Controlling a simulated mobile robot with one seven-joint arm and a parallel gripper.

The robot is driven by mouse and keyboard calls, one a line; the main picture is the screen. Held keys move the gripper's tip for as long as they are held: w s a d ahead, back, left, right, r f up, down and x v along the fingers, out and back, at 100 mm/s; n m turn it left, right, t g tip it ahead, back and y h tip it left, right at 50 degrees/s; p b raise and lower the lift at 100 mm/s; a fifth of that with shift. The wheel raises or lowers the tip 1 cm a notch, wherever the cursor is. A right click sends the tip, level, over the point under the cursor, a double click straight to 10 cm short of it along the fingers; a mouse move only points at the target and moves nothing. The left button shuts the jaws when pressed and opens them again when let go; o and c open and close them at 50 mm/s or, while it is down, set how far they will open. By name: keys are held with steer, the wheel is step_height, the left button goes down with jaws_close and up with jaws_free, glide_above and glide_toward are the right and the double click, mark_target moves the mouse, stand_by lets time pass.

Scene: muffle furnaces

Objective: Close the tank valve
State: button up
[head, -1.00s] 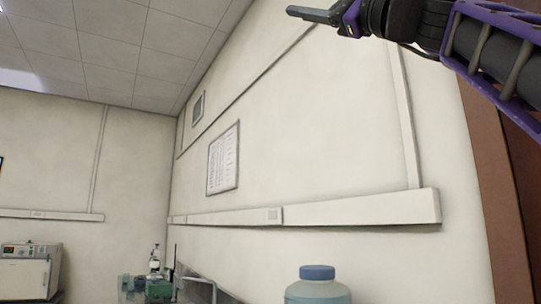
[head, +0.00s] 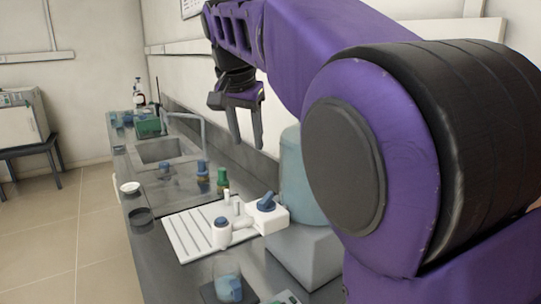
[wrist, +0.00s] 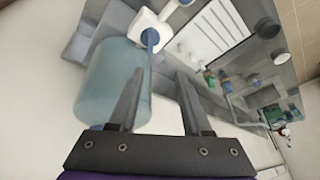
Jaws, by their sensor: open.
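The pale blue tank (head: 296,175) stands on a grey block at the back edge of the counter, partly hidden behind my arm. In front of it a white fitting (head: 275,218) carries a blue valve handle (head: 266,203), tilted upward. In the wrist view the tank (wrist: 112,80) lies left of the fingers, and the blue handle (wrist: 150,38) shows beyond the fingertips. My gripper (head: 245,135) is open and empty. It hangs above the counter, higher than the valve and apart from it. It also shows in the wrist view (wrist: 159,75).
A white ribbed drainboard (head: 188,233) lies under the fitting. A sink (head: 160,151) with a grey faucet (head: 190,118) and several small bottles stand farther back. A blue-tinted beaker (head: 228,288) stands near the front. The tiled floor (head: 80,240) at left is clear.

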mark_target(266, 197)
steer(key=shift+h, duration=0.4)
steer(key=x, duration=1.2)
steer(key=d+x, duration=0.1)
steer(key=x, duration=0.5)
steer(key=shift+s+f, duration=0.25)
steer(key=shift+f, duration=0.2)
jaws_close()
